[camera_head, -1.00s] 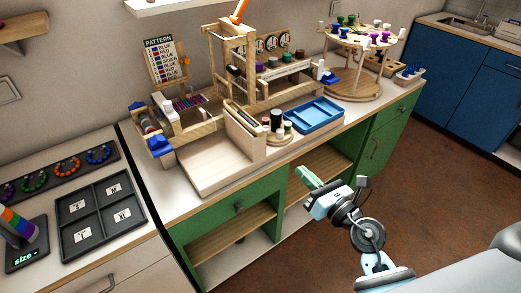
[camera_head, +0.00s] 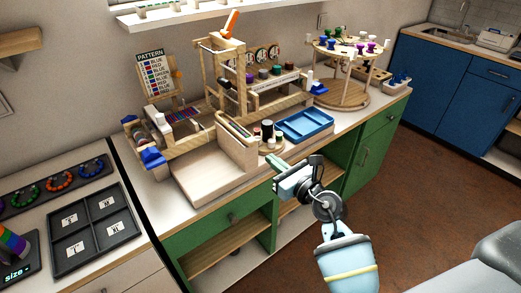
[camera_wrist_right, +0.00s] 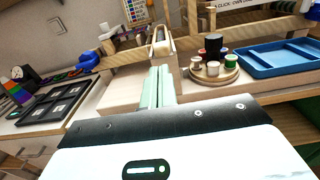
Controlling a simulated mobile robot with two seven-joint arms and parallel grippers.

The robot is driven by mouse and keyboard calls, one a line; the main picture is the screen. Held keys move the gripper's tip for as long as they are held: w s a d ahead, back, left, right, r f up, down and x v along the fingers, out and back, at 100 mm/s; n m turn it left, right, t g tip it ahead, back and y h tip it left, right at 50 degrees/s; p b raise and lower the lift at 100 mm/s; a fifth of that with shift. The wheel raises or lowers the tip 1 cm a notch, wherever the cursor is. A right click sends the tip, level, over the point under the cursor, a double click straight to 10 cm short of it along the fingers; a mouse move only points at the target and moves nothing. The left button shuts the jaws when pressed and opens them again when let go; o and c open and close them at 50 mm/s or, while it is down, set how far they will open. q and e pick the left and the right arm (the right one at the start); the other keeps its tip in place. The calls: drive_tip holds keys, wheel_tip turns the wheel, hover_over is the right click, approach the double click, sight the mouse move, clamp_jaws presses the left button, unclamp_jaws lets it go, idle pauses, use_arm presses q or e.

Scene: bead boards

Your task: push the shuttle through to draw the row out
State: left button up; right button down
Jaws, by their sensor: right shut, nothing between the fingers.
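A wooden bead loom (camera_head: 205,118) stands on the green-fronted counter, with a short row of red and blue beads (camera_head: 184,114) on its left part. A light wooden box (camera_head: 236,146) with a narrow slot on top stands in front of it; its slotted top also shows in the wrist view (camera_wrist_right: 161,42). I cannot clearly make out the shuttle; something long lies in that slot. My right gripper (camera_head: 275,164) is shut and empty, at the counter's front edge, apart from the box. Its pale green fingers (camera_wrist_right: 159,86) point towards the box in the wrist view. My left gripper is not in view.
A round wooden stand with spools (camera_head: 270,146) and a blue tray (camera_head: 305,125) lie right of the box. A pattern card (camera_head: 156,75) stands behind. A round two-tier rack (camera_head: 343,100) is further right. A black sorting tray (camera_head: 92,236) lies left.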

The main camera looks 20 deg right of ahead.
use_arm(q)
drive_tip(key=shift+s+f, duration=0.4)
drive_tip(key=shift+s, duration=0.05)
use_arm(e)
approach(242, 134)
drive_tip(key=shift+w+f, duration=0.25)
drive_tip(key=shift+w, duration=0.25)
drive_tip(key=shift+w+f, duration=0.2)
drive_tip(key=shift+w, duration=0.3)
drive_tip(key=b+x, duration=0.1)
drive_tip(key=x, duration=0.3)
drive_tip(key=b+x, duration=0.1)
drive_tip(key=x, duration=0.3)
drive_tip(key=shift+w+a+f, duration=0.15)
drive_tip(key=shift+w+f, duration=0.1)
drive_tip(key=shift+w, duration=0.05)
drive_tip(key=shift+w+a+r, duration=0.1)
drive_tip(key=shift+w, duration=0.2)
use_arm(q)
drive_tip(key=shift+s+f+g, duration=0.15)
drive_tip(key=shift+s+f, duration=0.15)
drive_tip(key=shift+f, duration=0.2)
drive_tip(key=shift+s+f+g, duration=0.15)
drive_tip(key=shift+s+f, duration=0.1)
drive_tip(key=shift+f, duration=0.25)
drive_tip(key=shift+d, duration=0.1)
use_arm(e)
drive_tip(key=shift+r, duration=0.1)
